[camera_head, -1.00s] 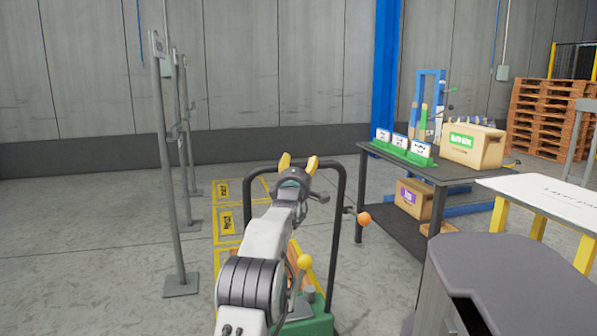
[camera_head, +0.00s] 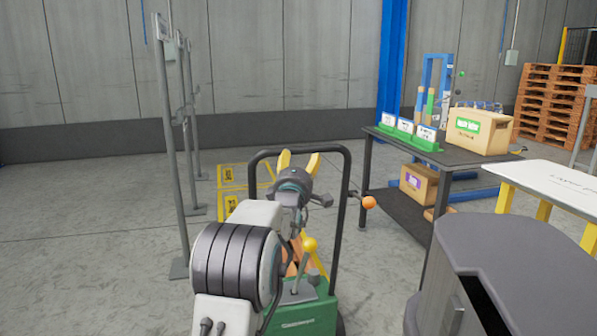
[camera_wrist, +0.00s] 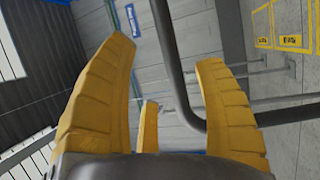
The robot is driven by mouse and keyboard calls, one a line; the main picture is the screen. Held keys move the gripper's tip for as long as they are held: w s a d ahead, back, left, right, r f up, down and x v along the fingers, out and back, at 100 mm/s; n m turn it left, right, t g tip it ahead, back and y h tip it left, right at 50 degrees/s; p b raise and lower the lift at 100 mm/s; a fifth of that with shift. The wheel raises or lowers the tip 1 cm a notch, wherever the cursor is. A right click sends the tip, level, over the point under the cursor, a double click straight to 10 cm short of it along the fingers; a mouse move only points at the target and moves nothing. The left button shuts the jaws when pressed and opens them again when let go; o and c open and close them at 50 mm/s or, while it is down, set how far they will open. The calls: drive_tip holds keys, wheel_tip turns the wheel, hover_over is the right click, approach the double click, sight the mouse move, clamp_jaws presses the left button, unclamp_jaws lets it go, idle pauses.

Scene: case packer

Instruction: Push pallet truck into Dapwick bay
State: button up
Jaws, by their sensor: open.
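The pallet truck has a green body (camera_head: 307,310), a black hoop handle (camera_head: 346,195), a yellow-knobbed lever and an orange knob on its right. It stands in front of me, partly hidden by my arm. My gripper (camera_head: 299,160) is open with yellow fingers apart, at the top of the hoop. In the wrist view a dark bar (camera_wrist: 172,65) passes behind the open fingers (camera_wrist: 165,95); I cannot tell whether they touch it. Yellow-outlined bays (camera_head: 232,174) lie on the floor beyond the truck, left of it. Their labels are too small to read.
Grey posts (camera_head: 172,150) stand left of the bays. A dark table (camera_head: 455,160) with boxes and small signs stands right of the truck. A white-topped table (camera_head: 555,185) and a grey rounded housing (camera_head: 500,250) are at the right. Floor at far left is clear.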

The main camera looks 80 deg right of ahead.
drive_tip(key=shift+a+f, duration=0.15)
drive_tip(key=shift+a, duration=0.65)
drive_tip(key=shift+a+f, duration=0.15)
drive_tip(key=shift+a, duration=0.65)
drive_tip(key=shift+c, duration=0.3)
